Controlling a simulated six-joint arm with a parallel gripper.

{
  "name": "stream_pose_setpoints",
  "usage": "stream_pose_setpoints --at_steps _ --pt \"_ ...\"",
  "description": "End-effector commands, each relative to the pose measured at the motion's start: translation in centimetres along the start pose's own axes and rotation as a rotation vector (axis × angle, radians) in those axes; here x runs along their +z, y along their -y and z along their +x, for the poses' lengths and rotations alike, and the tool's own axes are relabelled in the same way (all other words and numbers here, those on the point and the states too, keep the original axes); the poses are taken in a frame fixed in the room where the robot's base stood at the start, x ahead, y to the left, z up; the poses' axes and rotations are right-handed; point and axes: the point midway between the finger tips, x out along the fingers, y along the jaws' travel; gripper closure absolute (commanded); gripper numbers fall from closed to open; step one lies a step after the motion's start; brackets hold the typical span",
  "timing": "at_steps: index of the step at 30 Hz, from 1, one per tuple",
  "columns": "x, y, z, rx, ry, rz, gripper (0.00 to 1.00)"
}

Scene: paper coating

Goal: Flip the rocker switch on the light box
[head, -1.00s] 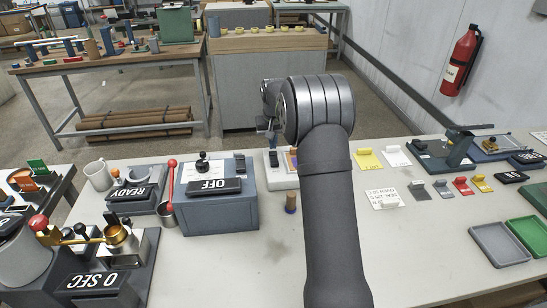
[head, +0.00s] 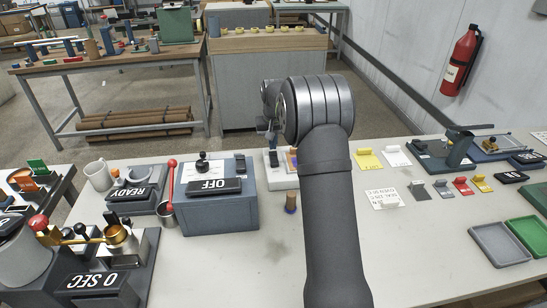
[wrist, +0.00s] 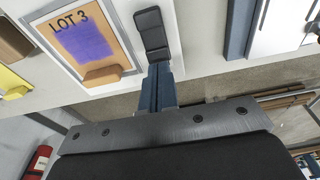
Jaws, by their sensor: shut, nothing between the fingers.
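The light box (head: 277,183) is a low pale panel on the bench behind my arm, partly hidden in the head view. In the wrist view, a framed card marked LOT 3 (wrist: 58,22) with a purple patch lies on it. A black rocker switch (wrist: 151,32) with two pads sits beside the card. My gripper (wrist: 160,70) is shut and empty, its blue-grey fingertips at the near end of the rocker. They overlap its edge in the picture; I cannot tell whether they touch. In the head view my arm hides most of the gripper.
A blue-grey box with an OFF sign (head: 207,184) and a red-knobbed lever (head: 172,164) stands left of the light box. A small brown cylinder (head: 291,202) stands in front. Colored cards and blocks (head: 461,187) lie to the right. The front middle of the bench is clear.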

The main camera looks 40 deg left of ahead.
Motion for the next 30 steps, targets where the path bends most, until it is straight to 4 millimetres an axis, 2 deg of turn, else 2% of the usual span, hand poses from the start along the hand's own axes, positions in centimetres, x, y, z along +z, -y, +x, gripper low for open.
stream_pose_setpoints --at_steps 30 --pt "0.2 0.0 1.6 0.000 0.001 0.000 1.00"
